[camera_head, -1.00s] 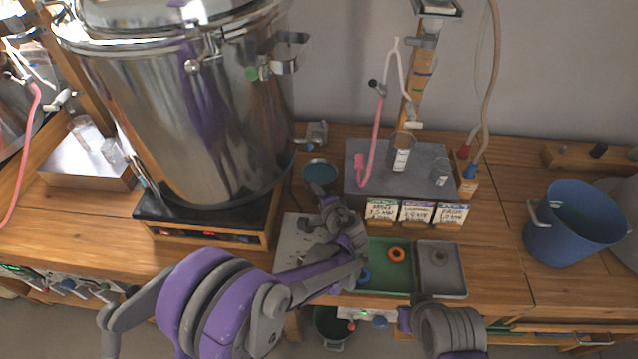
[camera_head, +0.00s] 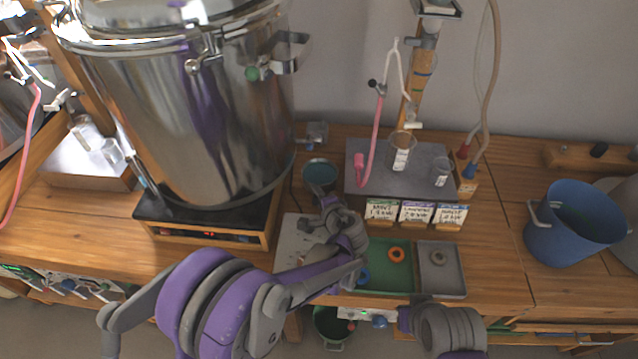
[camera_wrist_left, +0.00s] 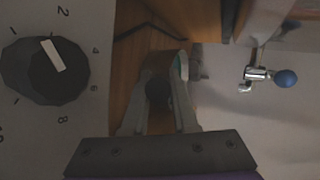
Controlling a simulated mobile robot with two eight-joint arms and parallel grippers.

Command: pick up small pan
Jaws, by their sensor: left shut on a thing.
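The small pan (camera_head: 320,173) is a round dark dish with a teal inside, on the wooden bench just right of the big steel vessel. My left arm reaches in from the left, and its gripper (camera_head: 325,201) is at the pan's near side, shut on it. Most of the pan is hidden there. I cannot tell whether it is clear of the bench. My right gripper is not in view.
The steel vessel (camera_head: 190,110) stands close left. A grey plate (camera_head: 355,180) with beakers and label cards (camera_head: 415,212) is to the right. A green tray (camera_head: 385,278) and grey tray (camera_head: 440,285) lie nearer. The wrist view shows a dial (camera_wrist_left: 50,70) and blue-knobbed valve (camera_wrist_left: 284,78).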

